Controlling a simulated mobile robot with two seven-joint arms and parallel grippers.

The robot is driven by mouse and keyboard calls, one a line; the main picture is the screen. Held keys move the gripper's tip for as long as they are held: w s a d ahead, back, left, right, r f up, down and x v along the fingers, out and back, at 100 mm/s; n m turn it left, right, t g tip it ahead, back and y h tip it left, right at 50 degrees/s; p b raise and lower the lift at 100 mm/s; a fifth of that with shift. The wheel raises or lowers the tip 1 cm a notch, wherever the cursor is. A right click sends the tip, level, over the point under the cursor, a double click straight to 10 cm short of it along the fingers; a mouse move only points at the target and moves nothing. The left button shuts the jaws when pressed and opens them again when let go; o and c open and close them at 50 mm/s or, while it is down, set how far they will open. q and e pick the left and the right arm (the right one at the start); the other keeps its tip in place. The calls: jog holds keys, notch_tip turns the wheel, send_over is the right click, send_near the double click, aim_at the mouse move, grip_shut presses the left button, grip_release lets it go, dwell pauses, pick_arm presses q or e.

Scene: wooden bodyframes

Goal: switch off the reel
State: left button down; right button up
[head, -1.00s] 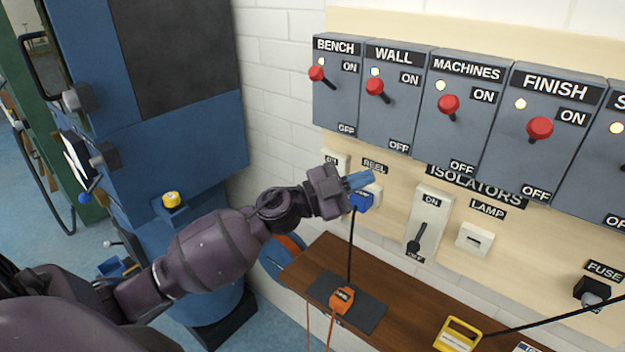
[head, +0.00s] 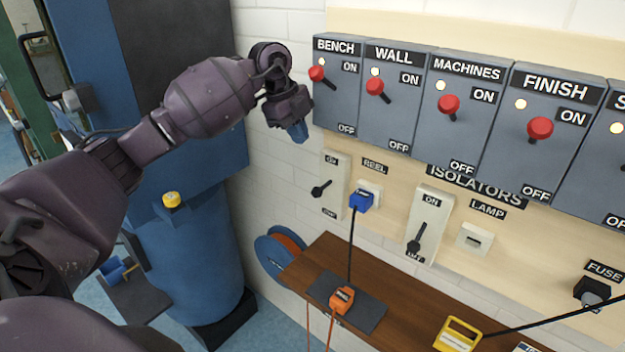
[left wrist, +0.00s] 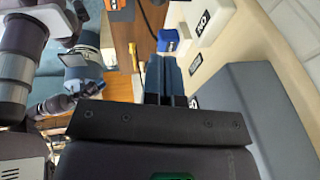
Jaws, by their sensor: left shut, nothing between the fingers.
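The REEL label (head: 375,167) is on the wall board above a white socket holding a blue plug (head: 361,200). Left of it is a narrow pale isolator switch (head: 331,170), marked ON at the top and OFF at the bottom. Its dark lever (head: 321,188) sits between the two marks, slanted sideways. My left gripper (head: 298,132), with blue fingertips, is shut and empty, above and left of this switch and apart from it. In the left wrist view its fingers (left wrist: 172,80) point towards the blue plug (left wrist: 168,40). My right gripper is not clearly visible.
Grey isolator boxes with red-knobbed levers, BENCH (head: 335,105) nearest, stand just right of my gripper. Another lever switch (head: 428,225) and a LAMP socket (head: 475,240) are farther right. A wooden shelf (head: 390,285) runs below. A blue machine (head: 190,240) stands left.

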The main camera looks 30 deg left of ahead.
pick_arm(q)
jog(key=p, duration=0.2)
send_near(315, 187)
jog(key=x, duration=0.6)
jog(key=shift+w+d+f, duration=0.15)
jog(key=shift+f, duration=0.05)
jog(key=shift+w+d+f, duration=0.1)
jog(key=shift+f, duration=0.45)
pick_arm(e)
jog(key=shift+s+r, duration=0.35)
jog(key=shift+s, duration=0.05)
